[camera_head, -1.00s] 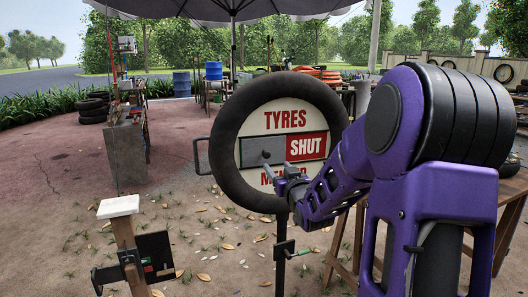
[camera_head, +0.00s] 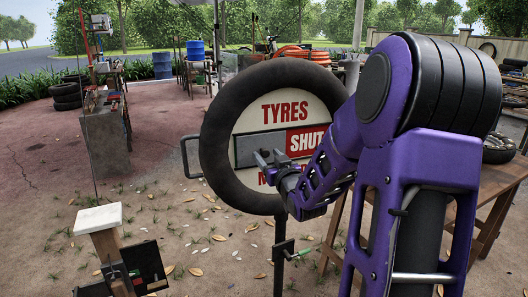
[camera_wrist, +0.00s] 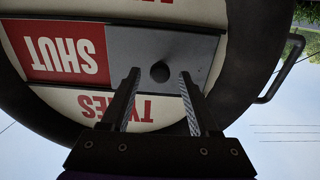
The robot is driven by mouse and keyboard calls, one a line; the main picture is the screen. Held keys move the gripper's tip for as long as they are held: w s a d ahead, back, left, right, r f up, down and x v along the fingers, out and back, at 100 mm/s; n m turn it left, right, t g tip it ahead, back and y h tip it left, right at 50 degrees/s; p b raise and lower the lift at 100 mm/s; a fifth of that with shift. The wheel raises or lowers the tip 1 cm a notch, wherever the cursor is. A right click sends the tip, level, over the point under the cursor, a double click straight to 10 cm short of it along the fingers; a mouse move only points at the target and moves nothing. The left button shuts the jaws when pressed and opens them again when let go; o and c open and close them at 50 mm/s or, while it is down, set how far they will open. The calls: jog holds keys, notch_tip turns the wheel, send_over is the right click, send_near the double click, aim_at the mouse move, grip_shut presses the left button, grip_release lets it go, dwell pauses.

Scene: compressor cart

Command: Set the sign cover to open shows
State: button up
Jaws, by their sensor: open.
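The round tyre sign (camera_head: 272,133) stands on a post, with TYRES above and SHUT in white on red at the right of its middle slot. The grey sliding cover (camera_head: 246,149) sits at the left of the slot. In the wrist view, which is upside down, the cover (camera_wrist: 195,50) has a dark round knob (camera_wrist: 160,72). My gripper (camera_head: 270,158) is in front of the cover. In the wrist view my gripper (camera_wrist: 158,78) is open, its fingers on either side of the knob; I cannot tell whether they touch it.
A bent handle (camera_head: 187,158) sticks out at the tyre's left. A green-handled lever (camera_head: 296,255) is on the sign post. A post with a white top (camera_head: 98,219) and dark box stands at the lower left. A wooden table (camera_head: 480,215) is at the right.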

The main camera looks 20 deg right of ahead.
jog(key=shift+w, duration=0.1)
grip_shut()
dwell(0.4)
jog(key=shift+r, duration=0.1)
dwell(1.0)
